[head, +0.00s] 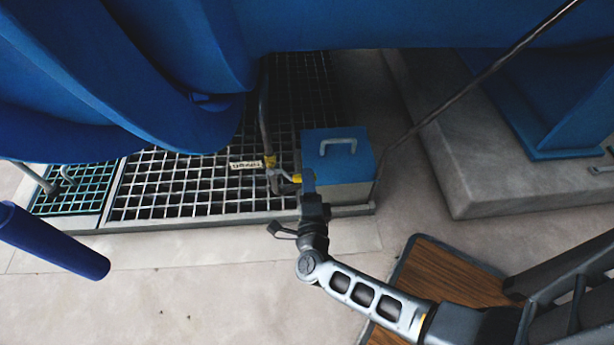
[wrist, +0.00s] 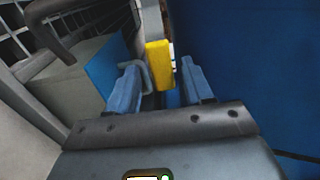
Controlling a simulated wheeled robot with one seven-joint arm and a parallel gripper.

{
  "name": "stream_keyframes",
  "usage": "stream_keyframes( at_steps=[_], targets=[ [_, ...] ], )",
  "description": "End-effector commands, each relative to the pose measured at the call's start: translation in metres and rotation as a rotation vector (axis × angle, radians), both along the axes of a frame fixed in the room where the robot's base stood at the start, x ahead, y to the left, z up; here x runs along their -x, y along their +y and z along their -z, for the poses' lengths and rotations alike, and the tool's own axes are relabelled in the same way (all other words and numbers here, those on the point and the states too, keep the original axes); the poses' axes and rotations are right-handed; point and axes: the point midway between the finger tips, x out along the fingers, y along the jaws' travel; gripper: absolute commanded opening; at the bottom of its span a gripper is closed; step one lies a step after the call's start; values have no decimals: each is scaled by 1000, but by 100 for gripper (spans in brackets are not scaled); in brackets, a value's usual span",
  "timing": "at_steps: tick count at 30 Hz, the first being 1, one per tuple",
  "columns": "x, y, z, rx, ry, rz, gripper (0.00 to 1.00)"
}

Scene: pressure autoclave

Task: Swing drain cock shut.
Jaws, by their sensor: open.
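The drain cock (head: 271,168) sits low on a thin pipe that comes down from the blue vessel, above the floor grating. A small lettered tag (head: 246,164) is beside it. Its yellow lever grip (head: 296,178) points right, toward my gripper (head: 306,180). In the wrist view the yellow grip (wrist: 159,66) stands between the two blue fingertips of my gripper (wrist: 160,82). The jaws are open, with a narrow gap on each side of the grip. The cock's body is mostly hidden in the wrist view.
A blue-topped box (head: 338,160) with a grey handle stands just right of the cock, close to my gripper. The blue vessel (head: 180,60) hangs overhead. A concrete plinth (head: 500,185) is at right. The floor (head: 190,290) in front is clear.

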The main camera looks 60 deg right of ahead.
Motion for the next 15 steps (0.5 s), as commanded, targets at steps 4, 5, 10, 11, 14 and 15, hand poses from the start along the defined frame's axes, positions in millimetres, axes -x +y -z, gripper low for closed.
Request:
stream_keyframes(
  at_steps=[4,5,10,11,14,15],
  targets=[
    [17,21,-2,-1,2,-1,51],
    [19,24,-2,-2,3,-2,51],
    [32,40,-1,-1,1,0,51],
    [33,42,-1,-1,1,0,51],
    [36,45,0,-1,1,0,51],
    [36,46,0,-1,1,0,51]
  ],
)
